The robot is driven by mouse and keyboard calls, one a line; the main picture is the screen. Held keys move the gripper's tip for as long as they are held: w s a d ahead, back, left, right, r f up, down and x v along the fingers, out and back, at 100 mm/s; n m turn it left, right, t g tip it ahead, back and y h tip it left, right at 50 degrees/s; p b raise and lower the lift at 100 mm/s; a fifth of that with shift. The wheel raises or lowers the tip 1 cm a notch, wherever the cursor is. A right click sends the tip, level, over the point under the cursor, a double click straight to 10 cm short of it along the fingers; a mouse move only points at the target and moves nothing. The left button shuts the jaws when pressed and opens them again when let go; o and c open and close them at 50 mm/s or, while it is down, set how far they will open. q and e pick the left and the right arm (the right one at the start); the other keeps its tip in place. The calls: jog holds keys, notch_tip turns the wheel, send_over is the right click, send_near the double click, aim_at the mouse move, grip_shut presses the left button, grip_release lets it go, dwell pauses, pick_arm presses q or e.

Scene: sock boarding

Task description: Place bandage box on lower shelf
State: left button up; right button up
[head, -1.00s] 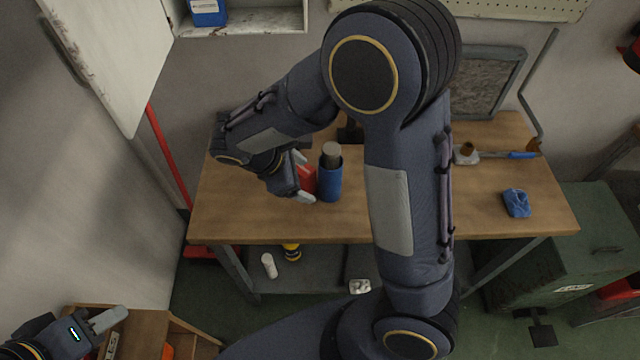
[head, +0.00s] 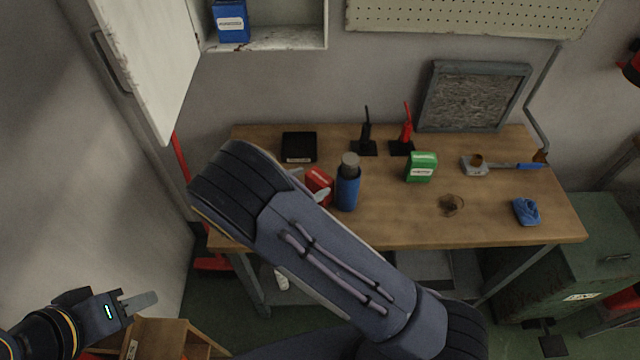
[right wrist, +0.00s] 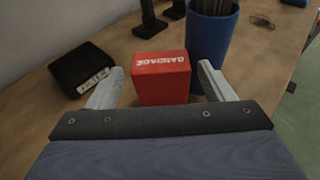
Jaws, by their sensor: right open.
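The red bandage box (head: 318,181) stands on the wooden workbench (head: 400,220), close beside a blue cylindrical container. It also shows in the right wrist view (right wrist: 161,80), with its lettering facing up. My right gripper (right wrist: 160,88) is open, with one finger on each side of the box and a visible gap at the left finger. In the head view my right arm hides part of the bench. A shelf (head: 425,266) lies under the bench, mostly hidden by my arm. My left gripper (head: 140,302) is at the lower left, seen edge-on and away from the bench.
The blue container (head: 347,187) stands close right of the box. A black bin (head: 299,147), a green box (head: 421,167) and tools are further back. A wall cabinet (head: 275,38) with an open door (head: 155,60) holds a blue box (head: 230,20). The bench's front right is largely clear.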

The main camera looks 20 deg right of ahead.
jog(key=shift+x, duration=1.15)
jog(key=c, duration=0.8)
jog(key=shift+c, duration=0.2)
jog(key=shift+r, duration=0.15)
